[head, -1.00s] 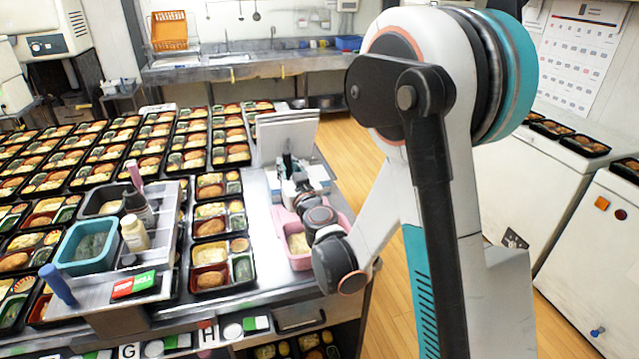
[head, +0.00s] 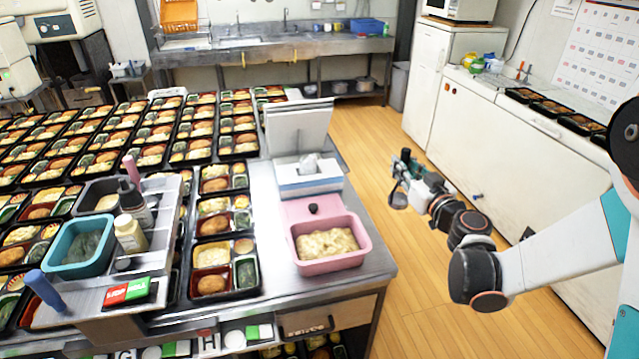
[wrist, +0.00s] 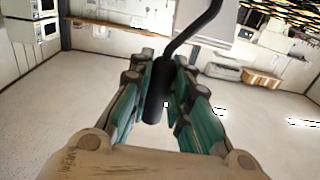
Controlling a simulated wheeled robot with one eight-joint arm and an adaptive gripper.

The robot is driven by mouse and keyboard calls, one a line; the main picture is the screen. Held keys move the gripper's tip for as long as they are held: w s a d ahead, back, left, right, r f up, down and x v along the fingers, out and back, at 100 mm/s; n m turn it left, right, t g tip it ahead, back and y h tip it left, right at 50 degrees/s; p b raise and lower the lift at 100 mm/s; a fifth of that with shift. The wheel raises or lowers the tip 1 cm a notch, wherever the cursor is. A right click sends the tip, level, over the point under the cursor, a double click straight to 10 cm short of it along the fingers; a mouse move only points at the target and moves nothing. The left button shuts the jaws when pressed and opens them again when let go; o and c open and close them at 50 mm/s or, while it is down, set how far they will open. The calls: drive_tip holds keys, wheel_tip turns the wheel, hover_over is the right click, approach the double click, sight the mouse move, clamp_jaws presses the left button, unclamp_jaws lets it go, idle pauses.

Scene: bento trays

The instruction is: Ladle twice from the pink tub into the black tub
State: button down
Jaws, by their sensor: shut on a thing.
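The pink tub (head: 320,266) stands at the right end of the steel table, filled with a pale, lumpy food. A dark tub (head: 84,208), probably the black tub, sits on the raised stand at the left, with a little pale food visible inside. My gripper (head: 408,178) is over the floor, right of the table and well clear of both tubs. It is shut on the black handle of the ladle (wrist: 157,92); the ladle's metal bowl (head: 397,199) hangs by the gripper in the head view. Whether the bowl holds food cannot be told.
A teal tub (head: 72,262), bottles (head: 130,234) and a red-green sign (head: 128,291) crowd the stand (head: 165,235). Filled bento trays (head: 212,284) cover the table's left and middle. A white box (head: 306,178) stands behind the pink tub. White cabinets (head: 490,130) line the right wall.

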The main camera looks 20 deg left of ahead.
drive_tip(key=s+a+n+g+y+b, duration=0.1)
drive_tip(key=s+a+n+g+y, duration=0.4)
drive_tip(key=a, duration=0.5)
drive_tip(key=s+a+n+g+y, duration=0.2)
drive_tip(key=s+a+n+g, duration=0.3)
drive_tip(key=s+a, duration=0.4)
wheel_tip(320, 180, down, 13)
drive_tip(key=w+m+b, duration=0.1)
drive_tip(key=b, duration=0.8)
drive_tip(key=shift+w+a+g, duration=0.2)
drive_tip(key=shift+a+g, duration=0.1)
drive_tip(key=shift+r, duration=0.25)
wheel_tip(320, 180, up, 11)
drive_tip(key=p, duration=0.7)
drive_tip(key=shift+m, duration=0.3)
